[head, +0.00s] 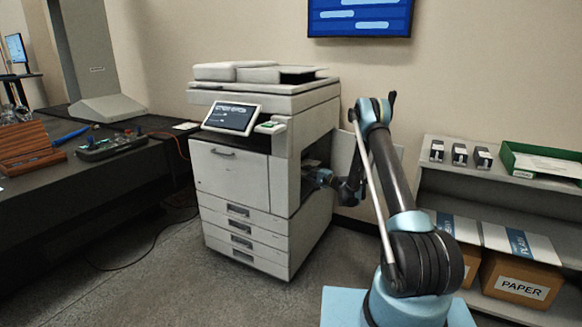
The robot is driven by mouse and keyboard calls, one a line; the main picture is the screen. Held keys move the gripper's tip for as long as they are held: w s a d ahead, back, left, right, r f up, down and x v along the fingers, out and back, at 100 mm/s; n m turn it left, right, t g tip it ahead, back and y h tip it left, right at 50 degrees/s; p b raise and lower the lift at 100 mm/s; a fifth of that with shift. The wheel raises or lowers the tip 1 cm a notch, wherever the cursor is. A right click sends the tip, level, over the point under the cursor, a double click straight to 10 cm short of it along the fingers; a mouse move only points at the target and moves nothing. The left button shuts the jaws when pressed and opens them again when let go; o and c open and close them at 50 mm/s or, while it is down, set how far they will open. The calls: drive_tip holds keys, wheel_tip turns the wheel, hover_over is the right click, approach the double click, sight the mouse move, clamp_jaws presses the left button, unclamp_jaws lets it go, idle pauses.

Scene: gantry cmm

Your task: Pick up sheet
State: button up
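My arm reaches to the right side of the grey-white copier (235,175). My gripper (318,177) is at a dark opening in that side. Its fingers are too small and partly hidden, so I cannot tell whether they are open or shut, or whether they hold anything. No sheet can be made out at the gripper. A flat light panel (347,168) stands out from the copier's side behind my arm; it looks like an open side door. White paper (550,166) lies in a green tray (515,160) on the shelf at the right.
A dark workbench (90,170) with tools and a brown wooden rack (28,145) stands at the left. A grey shelf (440,190) at the right bears small dark devices (460,154) and a cardboard box marked PAPER (520,285). Floor in front of the copier is clear, except a thin cable at left.

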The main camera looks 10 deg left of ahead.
drive_tip(key=shift+x, duration=1.1)
drive_tip(key=shift+s+a, duration=0.1)
clamp_jaws()
